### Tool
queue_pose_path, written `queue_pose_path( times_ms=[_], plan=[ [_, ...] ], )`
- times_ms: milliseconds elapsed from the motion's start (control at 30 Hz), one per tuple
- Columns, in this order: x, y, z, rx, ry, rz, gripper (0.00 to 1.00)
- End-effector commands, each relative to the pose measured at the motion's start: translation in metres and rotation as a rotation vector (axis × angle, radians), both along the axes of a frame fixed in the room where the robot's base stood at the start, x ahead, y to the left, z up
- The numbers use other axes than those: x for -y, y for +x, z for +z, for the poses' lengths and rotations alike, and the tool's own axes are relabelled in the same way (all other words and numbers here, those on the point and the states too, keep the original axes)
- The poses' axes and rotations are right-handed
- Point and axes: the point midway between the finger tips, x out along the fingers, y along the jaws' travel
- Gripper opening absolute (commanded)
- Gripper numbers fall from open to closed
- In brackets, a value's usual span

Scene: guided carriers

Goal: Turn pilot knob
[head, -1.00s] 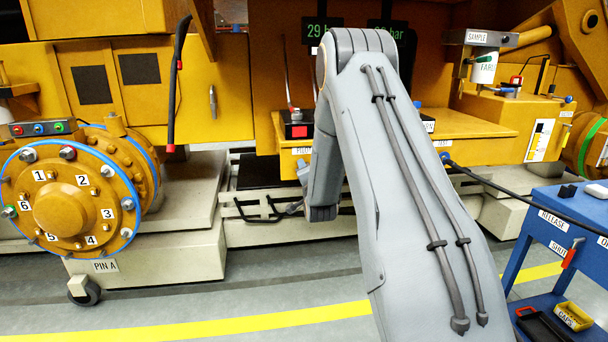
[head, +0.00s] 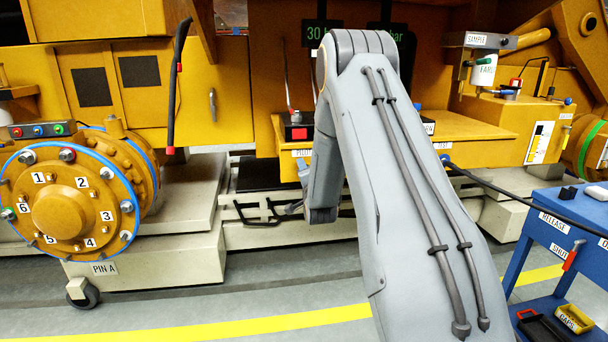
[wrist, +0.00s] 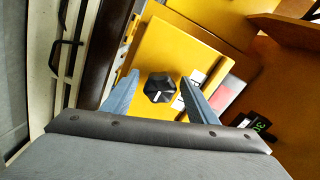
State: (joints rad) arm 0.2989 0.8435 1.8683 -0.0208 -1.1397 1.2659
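The pilot knob (wrist: 160,88) is a black faceted knob with a white mark on a yellow panel, seen in the wrist view. My gripper (wrist: 158,88) has its two blue-grey fingers apart, one on each side of the knob. A gap shows between the knob and each finger, and I cannot tell how deep the fingers reach. In the head view my arm hides the knob and most of the gripper. Part of the pilot label (head: 302,153) shows just left of the arm.
A red-and-black switch box (head: 298,128) stands on the ledge above the label. A dark display (head: 322,30) reads 30. A blue cart (head: 548,225) stands at the right, and a numbered round flange (head: 70,205) at the left. A black hose (head: 540,212) crosses the right side.

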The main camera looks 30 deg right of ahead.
Motion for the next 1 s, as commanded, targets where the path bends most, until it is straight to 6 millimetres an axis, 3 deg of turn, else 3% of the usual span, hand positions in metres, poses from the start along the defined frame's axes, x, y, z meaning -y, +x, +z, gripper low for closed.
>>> queue_pose_path(
  times_ms=[267, 700, 1000],
  plan=[
    [-0.002, -0.005, 0.0, 0.0, 0.0, 0.0, 0.53],
    [-0.019, -0.066, 0.0, 0.0, 0.0, 0.0, 0.53],
    [-0.022, -0.075, 0.0, 0.0, 0.0, 0.0, 0.53]
  ],
)
